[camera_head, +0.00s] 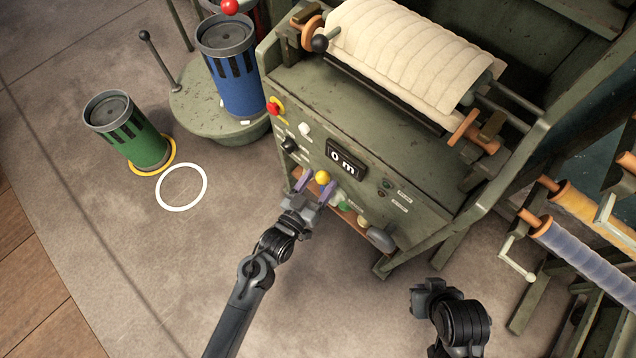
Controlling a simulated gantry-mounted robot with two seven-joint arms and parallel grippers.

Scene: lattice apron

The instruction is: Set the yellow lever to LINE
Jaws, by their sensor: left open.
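The yellow lever (322,177) shows as a round yellow knob on the front panel of the green machine (400,175), just below the display reading "0 m". My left gripper (312,184) is open at the panel. Its two purple-tipped fingers stand to either side of the yellow knob, and I cannot tell whether they touch it. The lever's shaft and any LINE marking are hidden or too small to read. My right gripper (420,299) is low in the view, away from the panel, and its fingertips are not clear.
The panel also carries a red button (273,107), a white knob (304,129), a black knob (289,144) and a grey handle (381,239). A cream fabric roll (410,60) lies on top. Green (140,140) and blue (235,75) canisters stand left.

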